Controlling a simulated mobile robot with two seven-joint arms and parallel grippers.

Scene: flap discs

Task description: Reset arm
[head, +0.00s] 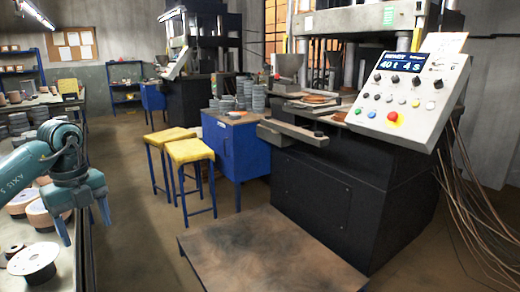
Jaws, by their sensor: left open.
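My left arm comes in from the left edge in teal, bent over the near bench. My left gripper (86,231) points down with its two fingers spread apart. Nothing shows between them. It hangs over the bench's right edge, to the right of the round brown-sided pieces and above and right of a white flanged reel (33,262). My right gripper and arm are not in the view.
The near bench (62,283) holds several round pieces. A worn low platform (270,258) lies on the floor before a black press (335,190) with a control panel (410,92). Yellow-topped stools (190,150) stand beside a blue cabinet (232,148). Floor between bench and stools is clear.

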